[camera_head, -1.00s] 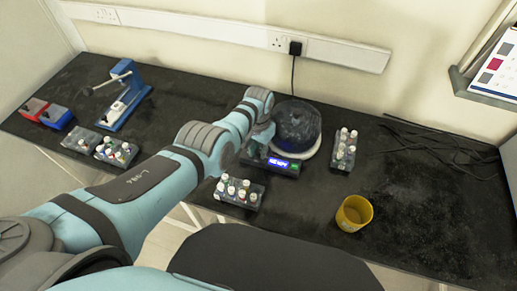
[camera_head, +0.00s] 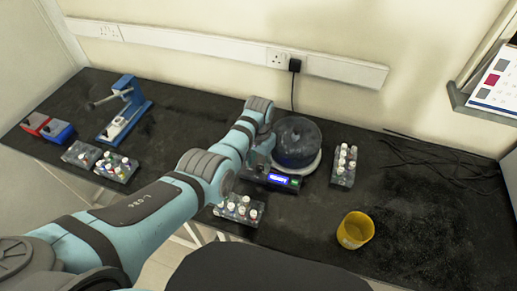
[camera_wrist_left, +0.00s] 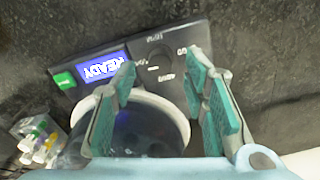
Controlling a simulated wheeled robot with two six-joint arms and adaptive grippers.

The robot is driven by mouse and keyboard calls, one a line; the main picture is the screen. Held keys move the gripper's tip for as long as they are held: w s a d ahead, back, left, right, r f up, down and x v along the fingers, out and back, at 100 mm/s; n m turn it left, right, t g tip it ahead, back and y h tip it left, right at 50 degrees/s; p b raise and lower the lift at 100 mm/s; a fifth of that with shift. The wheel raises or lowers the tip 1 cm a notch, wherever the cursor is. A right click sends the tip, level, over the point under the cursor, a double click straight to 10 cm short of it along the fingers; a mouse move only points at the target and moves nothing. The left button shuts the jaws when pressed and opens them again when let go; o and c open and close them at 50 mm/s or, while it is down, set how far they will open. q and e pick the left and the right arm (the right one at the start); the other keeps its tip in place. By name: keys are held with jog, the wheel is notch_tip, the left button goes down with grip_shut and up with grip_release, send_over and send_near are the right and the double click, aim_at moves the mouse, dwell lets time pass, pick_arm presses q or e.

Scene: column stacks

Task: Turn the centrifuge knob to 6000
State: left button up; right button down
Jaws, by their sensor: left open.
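The centrifuge (camera_head: 297,140) stands on the dark bench, with a round dark lid and a front control panel (camera_head: 284,189). In the left wrist view the panel shows upside down, with a lit blue display reading READY (camera_wrist_left: 100,69), a green button (camera_wrist_left: 65,80) and a dark round knob (camera_wrist_left: 159,58) with printed marks around it. My left gripper (camera_wrist_left: 160,68) is open, its teal fingertips on either side of the knob in that view. I cannot tell whether they touch it. In the head view my left gripper (camera_head: 257,160) is at the panel's left end, hiding the knob. My right gripper is not in view.
A rack of vials (camera_head: 239,209) stands in front of the panel, close to my left arm. Another rack (camera_head: 343,165) stands right of the centrifuge. A yellow cup (camera_head: 355,230) is at the front right. Black cables (camera_head: 440,160) lie behind it. A blue device (camera_head: 124,110) stands at the left.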

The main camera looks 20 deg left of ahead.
aim_at(258, 167)
pick_arm(q)
notch_tip(258, 167, up, 10)
jog(key=shift+s+a+f, duration=0.1)
dwell(0.4)
